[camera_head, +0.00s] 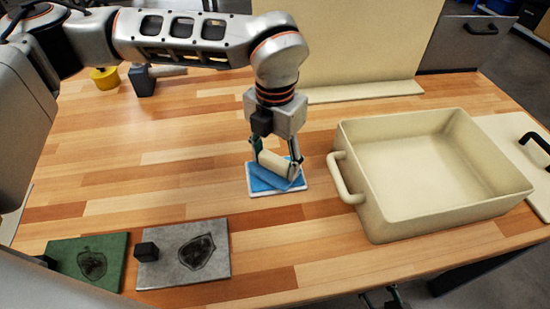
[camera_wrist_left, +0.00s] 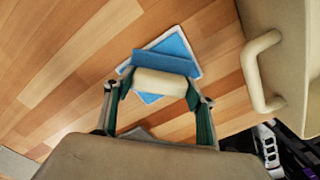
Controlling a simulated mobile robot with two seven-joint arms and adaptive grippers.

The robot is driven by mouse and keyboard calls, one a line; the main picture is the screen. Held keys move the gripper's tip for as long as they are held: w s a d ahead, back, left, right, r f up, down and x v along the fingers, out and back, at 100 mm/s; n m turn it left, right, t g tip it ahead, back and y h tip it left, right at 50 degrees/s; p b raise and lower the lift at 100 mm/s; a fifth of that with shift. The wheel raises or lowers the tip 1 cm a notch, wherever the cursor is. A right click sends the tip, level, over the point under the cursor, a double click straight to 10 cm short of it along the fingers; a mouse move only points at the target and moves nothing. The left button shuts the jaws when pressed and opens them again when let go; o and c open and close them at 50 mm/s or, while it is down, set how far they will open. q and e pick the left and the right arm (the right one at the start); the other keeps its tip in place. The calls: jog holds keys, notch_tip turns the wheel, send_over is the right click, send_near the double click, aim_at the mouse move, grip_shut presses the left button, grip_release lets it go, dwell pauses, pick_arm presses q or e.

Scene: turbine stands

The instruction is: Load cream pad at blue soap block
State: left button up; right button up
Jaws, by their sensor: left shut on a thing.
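The cream pad (camera_head: 273,163) is a rounded, pale, bar-like piece. My left gripper (camera_head: 275,168) is shut on it, one finger at each end; in the left wrist view the cream pad (camera_wrist_left: 160,83) lies across between the fingers. The blue soap block (camera_head: 288,183) is right beneath and partly hidden by pad and fingers; it also shows in the left wrist view (camera_wrist_left: 163,62). It rests askew on a white-edged blue mat (camera_head: 262,186). I cannot tell whether pad and block touch. What looks like my right gripper (camera_head: 384,298) shows at the bottom, below the table edge, mostly hidden.
A large cream bin (camera_head: 375,218) with a side handle stands close on the right. A grey plate (camera_head: 180,268) with a black knob and a green plate (camera_head: 112,245) lie front left. A yellow cup (camera_head: 105,79) and a dark-headed tool (camera_head: 143,82) are back left. The table's left middle is clear.

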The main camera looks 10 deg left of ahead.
aim_at(275, 158)
pick_arm(q)
jog(key=shift+r+p, duration=0.9)
jog(key=shift+r, duration=0.9)
jog(key=shift+r+p, duration=0.7)
jog(key=shift+r, duration=1)
